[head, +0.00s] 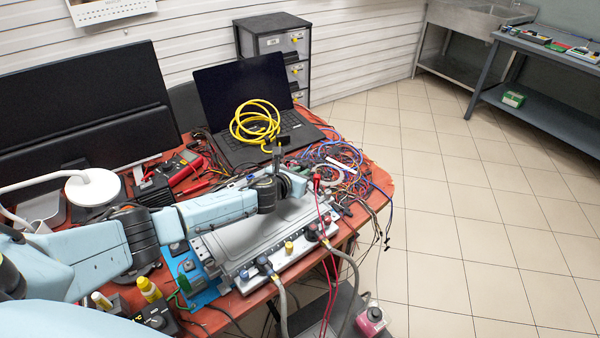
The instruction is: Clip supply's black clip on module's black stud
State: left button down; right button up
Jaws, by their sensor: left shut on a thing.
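The module (247,237) is a wide grey-silver unit with a pale front rail, lying on the red bench. A yellow knob (289,247) and dark hose fittings sit along its front rail. I cannot pick out its black stud. My left arm reaches across the module from the left. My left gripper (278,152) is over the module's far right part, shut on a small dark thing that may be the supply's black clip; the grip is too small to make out. Red leads (325,215) run down past the module's right end. I cannot tell the supply for sure. My right gripper is out of view.
A tangle of coloured wires (350,170) lies right of the gripper. Behind are a laptop (240,90) with a yellow cable coil (255,122) and a monitor (85,100). Grey hoses (350,275) hang off the front.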

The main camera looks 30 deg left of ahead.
pick_arm(q)
jog(key=shift+f, duration=0.35)
dwell(0.7)
jog(key=c, duration=1)
grip_release()
jog(key=shift+c, duration=0.2)
jog(key=s+r+p, duration=0.2)
jog(key=p, duration=0.1)
jog(key=s+r+p, duration=0.2)
jog(key=p, duration=0.1)
jog(key=shift+s+r, duration=0.2)
jog(key=shift+r, duration=0.1)
jog(key=shift+s+r+p, duration=0.4)
jog(key=shift+s+p, duration=0.2)
jog(key=shift+p, duration=0.1)
jog(key=shift+f, duration=0.1)
